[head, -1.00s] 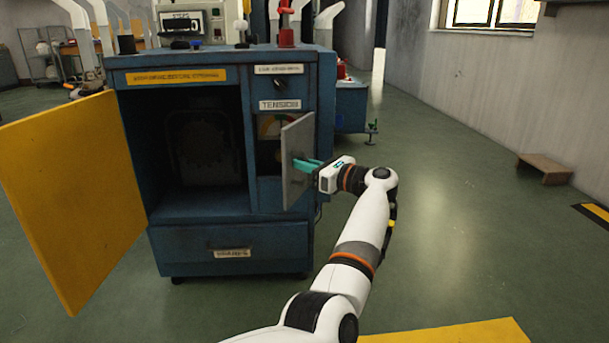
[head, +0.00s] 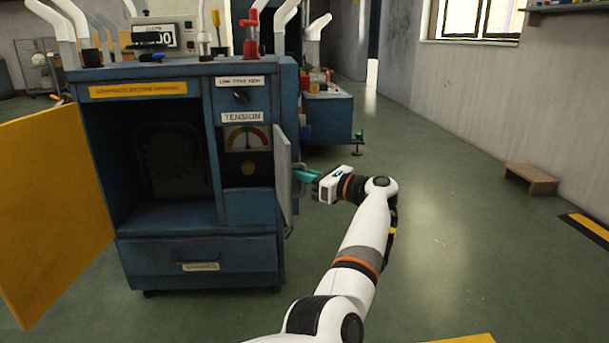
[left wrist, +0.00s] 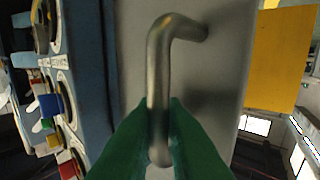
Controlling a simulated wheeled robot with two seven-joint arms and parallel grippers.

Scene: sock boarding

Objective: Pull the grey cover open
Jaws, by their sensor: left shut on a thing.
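The grey cover (head: 283,176) is a hinged panel on the right of the blue machine's front. My right gripper is not in view.
The blue machine (head: 245,254) has a drawer below and an open dark bay on its left, with a yellow door (head: 55,200) swung out. A low brown step (head: 531,178) stands by the right wall. The green floor right of my arm is clear.

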